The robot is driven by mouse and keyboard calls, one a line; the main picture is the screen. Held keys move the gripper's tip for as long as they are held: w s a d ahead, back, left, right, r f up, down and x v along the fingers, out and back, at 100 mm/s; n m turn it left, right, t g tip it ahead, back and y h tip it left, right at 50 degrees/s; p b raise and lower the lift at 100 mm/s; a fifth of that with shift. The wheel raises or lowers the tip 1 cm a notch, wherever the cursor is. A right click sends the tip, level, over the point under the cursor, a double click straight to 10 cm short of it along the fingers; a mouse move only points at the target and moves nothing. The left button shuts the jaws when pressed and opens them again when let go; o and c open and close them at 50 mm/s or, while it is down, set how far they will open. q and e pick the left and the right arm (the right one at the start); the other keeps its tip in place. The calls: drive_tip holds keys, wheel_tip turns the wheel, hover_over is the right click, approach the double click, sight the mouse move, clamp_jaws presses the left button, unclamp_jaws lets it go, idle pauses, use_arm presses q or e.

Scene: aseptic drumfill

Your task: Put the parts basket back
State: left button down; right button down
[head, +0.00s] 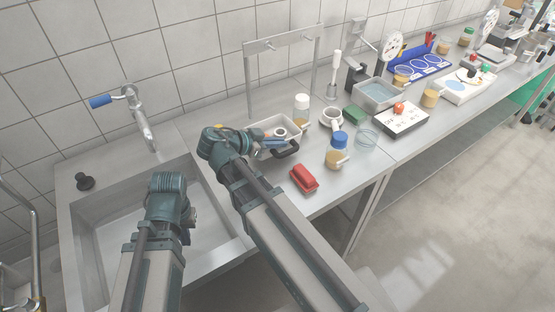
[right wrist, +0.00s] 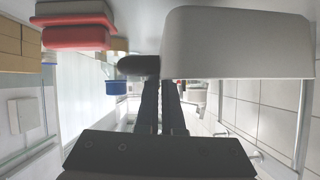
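The parts basket (head: 262,124) is a light grey open tray with a black handle (head: 289,150) at its near right side. It is on or just above the steel bench right of the sink; I cannot tell whether it touches. A few small parts lie in it, one ring-like. In the right wrist view the basket's pale wall (right wrist: 240,43) fills the upper right. My right gripper (right wrist: 163,72) has its fingers close together around the black handle. In the head view my right wrist hides part of the basket. My left arm is over the sink, its fingers hidden.
A steel sink (head: 90,222) lies left, with a blue-handled tap (head: 130,98).

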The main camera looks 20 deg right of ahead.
drive_tip(key=shift+f, duration=0.2)
wheel_tip(320, 180, down, 4)
drive_tip(key=b, duration=0.3)
drive_tip(key=shift+b, duration=0.4)
drive_tip(key=shift+r, duration=0.2)
drive_tip(key=shift+f, duration=0.1)
drive_tip(key=c, duration=1.5)
unclamp_jaws()
drive_tip(key=shift+f, duration=0.15)
drive_tip(key=o, duration=0.4)
drive_tip(key=shift+o, duration=0.2)
